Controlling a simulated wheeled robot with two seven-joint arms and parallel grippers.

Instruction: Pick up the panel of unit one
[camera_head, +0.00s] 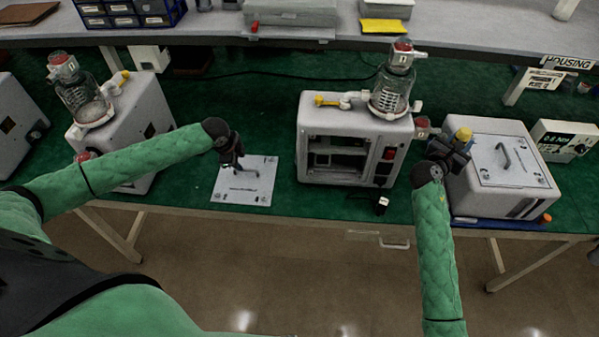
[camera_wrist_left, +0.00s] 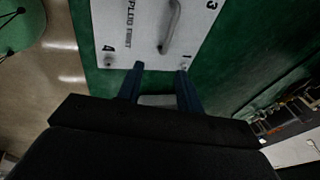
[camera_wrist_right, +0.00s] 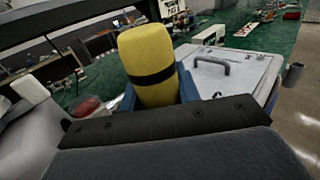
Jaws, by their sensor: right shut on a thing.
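The panel (camera_head: 240,192) is a flat white plate with a handle, printed lettering and numbered corners. It lies on the green mat in front of the units; it also shows in the left wrist view (camera_wrist_left: 135,35). My left gripper (camera_head: 236,162) is above the panel near its handle (camera_wrist_left: 170,28), with its fingers apart and nothing between them. The open-fronted unit (camera_head: 307,120) stands right of the panel, with its inside showing. My right gripper (camera_head: 455,150) is shut on a yellow cylindrical tool (camera_wrist_right: 150,60) with a black band, held beside the right-hand unit.
A white unit with a handled lid (camera_head: 512,160) stands at the right. Another unit (camera_head: 145,115) with a glass canister stands behind my left arm. A small black item (camera_head: 382,205) lies near the bench front edge. A shelf (camera_head: 220,42) with boxes runs along the back.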

